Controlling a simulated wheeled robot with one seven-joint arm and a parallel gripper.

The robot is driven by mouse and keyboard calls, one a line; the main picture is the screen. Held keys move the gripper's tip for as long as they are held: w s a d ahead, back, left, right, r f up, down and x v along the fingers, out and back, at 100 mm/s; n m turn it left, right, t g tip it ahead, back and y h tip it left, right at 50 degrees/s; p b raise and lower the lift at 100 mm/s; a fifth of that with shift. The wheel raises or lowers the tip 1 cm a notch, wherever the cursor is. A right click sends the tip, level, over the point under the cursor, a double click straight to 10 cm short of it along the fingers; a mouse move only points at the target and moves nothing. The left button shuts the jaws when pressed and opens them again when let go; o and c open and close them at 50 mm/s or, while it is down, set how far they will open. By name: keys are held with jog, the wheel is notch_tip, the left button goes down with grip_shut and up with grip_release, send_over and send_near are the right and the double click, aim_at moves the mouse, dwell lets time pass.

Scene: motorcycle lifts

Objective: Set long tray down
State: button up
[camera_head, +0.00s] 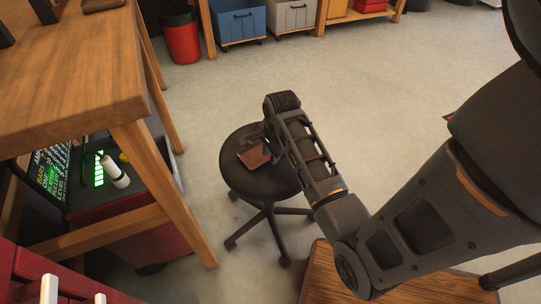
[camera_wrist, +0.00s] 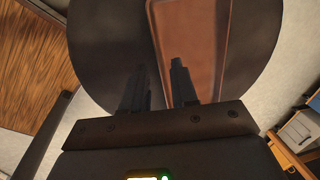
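The long tray (camera_wrist: 207,40) is a brown, shallow, rounded-corner piece. In the wrist view it lies over the black round stool seat (camera_wrist: 105,35), right of centre, and appears to rest on it. My gripper (camera_wrist: 158,66) is open, with a clear gap between its fingers. The tray's left edge runs between the fingers, and the right finger overlaps the tray in the picture; I cannot tell whether it touches. In the head view the tray (camera_head: 254,156) shows on the stool seat (camera_head: 262,185), partly hidden by my gripper and wrist.
A wooden workbench (camera_head: 75,75) stands at left, with a red cabinet (camera_head: 130,235) below. A wooden surface (camera_head: 420,290) is at bottom right. A red bin (camera_head: 182,38) and shelves with a blue crate (camera_head: 238,20) stand at the back. Open floor lies behind the stool.

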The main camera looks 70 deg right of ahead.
notch_tip(320, 180, up, 10)
jog(key=s+a+p, duration=0.1)
jog(key=p, duration=0.1)
jog(key=s+a+f+n+t+h, duration=0.1)
jog(key=a+n+t, duration=0.2)
jog(key=a+n, duration=0.5)
jog(key=s+a+f+n+t+h, duration=0.1)
jog(key=a+f+n+t, duration=0.15)
jog(key=a, duration=1.05)
jog(key=s+a+r+n+t+y, duration=0.1)
jog(key=s+a+r+n+t, duration=0.3)
jog(key=r, duration=0.5)
jog(key=s+a+r+n+t+y, duration=0.2)
jog(key=s+a+r+n, duration=0.3)
jog(key=s+r+n, duration=0.3)
notch_tip(320, 180, up, 2)
jog(key=n+t, duration=0.1)
jog(key=n, duration=0.1)
jog(key=shift+a+n+t, duration=0.25)
jog(key=shift+n+t, duration=0.1)
jog(key=shift+s+a, duration=0.1)
